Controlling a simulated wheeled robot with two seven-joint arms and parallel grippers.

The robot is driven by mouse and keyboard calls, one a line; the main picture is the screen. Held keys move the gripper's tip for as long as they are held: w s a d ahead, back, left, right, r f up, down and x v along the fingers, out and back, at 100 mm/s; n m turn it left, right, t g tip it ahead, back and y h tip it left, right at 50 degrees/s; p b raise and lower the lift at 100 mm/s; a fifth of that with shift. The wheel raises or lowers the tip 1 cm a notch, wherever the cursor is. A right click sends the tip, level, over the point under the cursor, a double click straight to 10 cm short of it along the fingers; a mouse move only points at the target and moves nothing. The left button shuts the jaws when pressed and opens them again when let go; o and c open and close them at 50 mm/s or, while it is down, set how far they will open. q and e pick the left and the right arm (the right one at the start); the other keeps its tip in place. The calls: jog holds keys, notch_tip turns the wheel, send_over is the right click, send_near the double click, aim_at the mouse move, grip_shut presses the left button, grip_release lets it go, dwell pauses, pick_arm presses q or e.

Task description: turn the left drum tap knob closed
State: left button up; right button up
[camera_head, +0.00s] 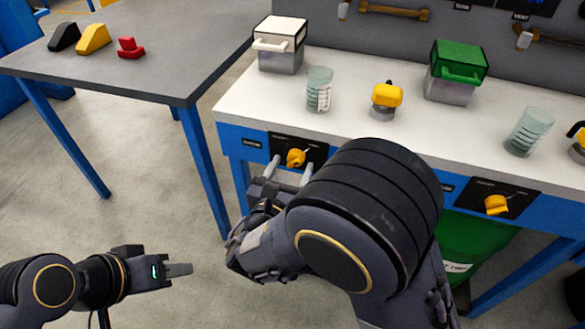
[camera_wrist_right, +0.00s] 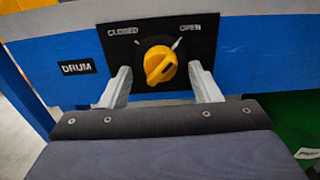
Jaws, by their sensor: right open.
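The left drum tap knob (camera_head: 296,158) is yellow and sits on a black panel on the front of the white-topped bench. In the right wrist view the knob (camera_wrist_right: 160,66) lies under the words CLOSED, at left, and OPEN, at right. Its ridge looks slanted, upper end toward the OPEN side. My right gripper (camera_head: 289,169) is open in front of the panel. Its fingers (camera_wrist_right: 163,84) stand to either side of the knob, apart from it. My left gripper (camera_head: 178,269) is low at the left, away from the bench; its finger spread is unclear.
A second yellow knob (camera_head: 496,204) is on a panel farther right. The bench top (camera_head: 345,110) holds white and green boxes, beakers and yellow-topped valves. A grey table (camera_head: 165,65) with small blocks stands at left. A green drum (camera_head: 470,245) is under the bench.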

jog(key=shift+w+d, duration=0.2)
jog(key=shift+w, duration=0.4)
